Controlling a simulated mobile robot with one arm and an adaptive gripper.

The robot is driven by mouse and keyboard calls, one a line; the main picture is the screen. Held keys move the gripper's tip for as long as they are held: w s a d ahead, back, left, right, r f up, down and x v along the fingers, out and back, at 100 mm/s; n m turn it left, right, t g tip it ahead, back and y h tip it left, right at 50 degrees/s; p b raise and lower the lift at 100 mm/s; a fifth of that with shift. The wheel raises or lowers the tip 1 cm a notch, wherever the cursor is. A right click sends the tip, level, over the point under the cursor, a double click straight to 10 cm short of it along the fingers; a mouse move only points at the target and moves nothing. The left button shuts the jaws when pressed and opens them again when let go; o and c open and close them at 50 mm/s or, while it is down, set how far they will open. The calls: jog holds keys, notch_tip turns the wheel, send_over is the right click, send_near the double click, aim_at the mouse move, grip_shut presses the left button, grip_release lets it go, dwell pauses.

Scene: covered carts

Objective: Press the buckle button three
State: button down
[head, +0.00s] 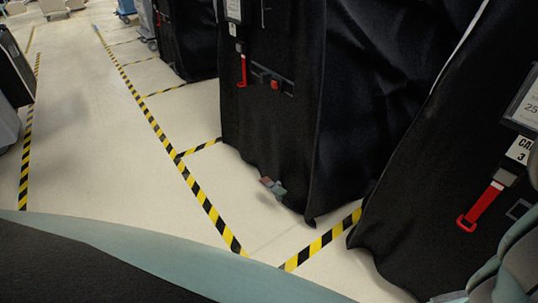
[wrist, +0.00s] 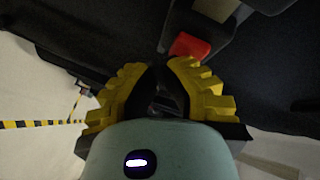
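In the wrist view a red buckle button (wrist: 190,45) sits at the end of a dark grey buckle against a black cover. My gripper (wrist: 163,68) has yellow ridged fingers with black pads; the tips come together just below and left of the red button. Nothing is seen held between them. Whether a fingertip touches the button cannot be told. In the head view the right cart (head: 410,190) has a label ending in 3 (head: 520,150) and a red strap (head: 482,207) below a grey buckle. My gripper is not clearly visible there.
A middle black-covered cart (head: 270,130) carries another red strap (head: 243,70) and a red-buttoned buckle (head: 268,80). A small grey and red piece (head: 272,186) shows at its lower edge. Yellow-black tape (head: 207,205) marks the bays. The pale aisle floor (head: 90,120) at left is clear.

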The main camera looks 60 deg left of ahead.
jog(key=shift+w, duration=0.4)
jog(key=shift+s, duration=0.15)
dwell(0.5)
jog(key=shift+s+r+p, duration=0.1)
jog(key=shift+s+p, duration=0.2)
jog(key=shift+s, duration=0.5)
jog(key=shift+s+d+p, duration=0.15)
jog(key=shift+s+p, duration=0.2)
jog(key=shift+s, duration=2.2)
